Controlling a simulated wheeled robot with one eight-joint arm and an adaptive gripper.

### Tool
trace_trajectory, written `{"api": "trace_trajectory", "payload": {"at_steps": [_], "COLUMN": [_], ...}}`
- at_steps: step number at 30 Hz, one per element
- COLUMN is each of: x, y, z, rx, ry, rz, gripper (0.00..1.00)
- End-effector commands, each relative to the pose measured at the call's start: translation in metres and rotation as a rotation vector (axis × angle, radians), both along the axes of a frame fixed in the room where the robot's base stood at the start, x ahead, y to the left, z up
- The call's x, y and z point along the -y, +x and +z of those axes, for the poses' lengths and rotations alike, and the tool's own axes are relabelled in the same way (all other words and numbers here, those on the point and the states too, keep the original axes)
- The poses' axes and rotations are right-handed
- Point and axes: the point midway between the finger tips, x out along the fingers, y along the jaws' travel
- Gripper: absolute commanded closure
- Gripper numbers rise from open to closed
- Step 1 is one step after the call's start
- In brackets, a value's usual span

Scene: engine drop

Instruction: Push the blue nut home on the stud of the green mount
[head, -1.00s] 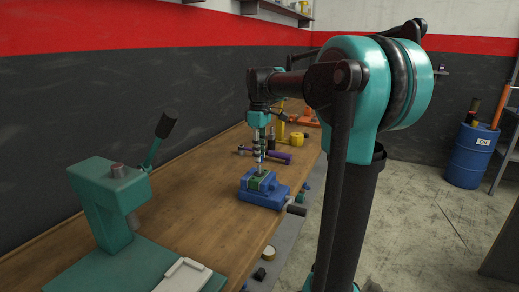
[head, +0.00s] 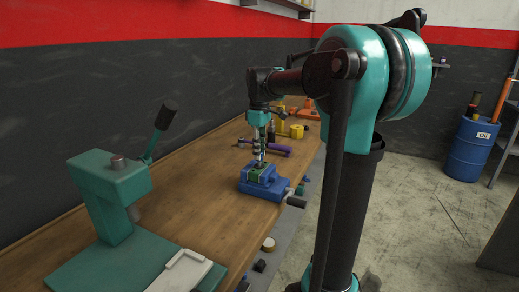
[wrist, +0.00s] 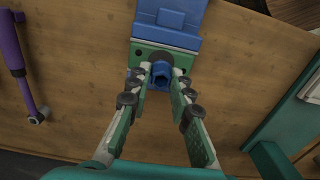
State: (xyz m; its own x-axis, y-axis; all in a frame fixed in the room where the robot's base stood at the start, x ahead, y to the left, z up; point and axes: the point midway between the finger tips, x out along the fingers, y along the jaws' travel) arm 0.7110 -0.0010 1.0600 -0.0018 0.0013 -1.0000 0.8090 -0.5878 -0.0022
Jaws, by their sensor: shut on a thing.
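A blue nut (wrist: 161,77) is between my fingertips in the wrist view. My gripper (wrist: 161,71) is shut on it. The green mount (wrist: 147,55) is just beyond the nut, clamped in a blue vise (wrist: 180,22). A dark round part shows on the mount right by the nut. The stud is hidden, so I cannot tell how far the nut sits on it. In the head view my gripper (head: 260,154) points down just above the green mount (head: 256,174) in the vise (head: 262,188); the nut is too small to make out there.
A purple-handled tool (head: 268,149) lies on the wooden bench (head: 195,200) behind the vise. A teal lever press (head: 112,190) stands at the near left with a pale tray (head: 182,272) by its base. Yellow parts (head: 297,131) stand farther back. Bare bench lies between press and vise.

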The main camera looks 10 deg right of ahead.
Motion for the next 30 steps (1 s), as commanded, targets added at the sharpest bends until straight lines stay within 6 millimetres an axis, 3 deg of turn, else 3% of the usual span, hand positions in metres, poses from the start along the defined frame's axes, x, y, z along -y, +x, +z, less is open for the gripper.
{"api": "trace_trajectory", "payload": {"at_steps": [28,29,30], "x": [0.0,0.0,0.0], "y": [0.0,0.0,0.0], "z": [-0.025,-0.025,-0.025], "rx": [0.0,0.0,0.0], "ry": [0.0,0.0,0.0], "rz": [0.0,0.0,0.0], "gripper": [1.0,0.77,0.72]}}
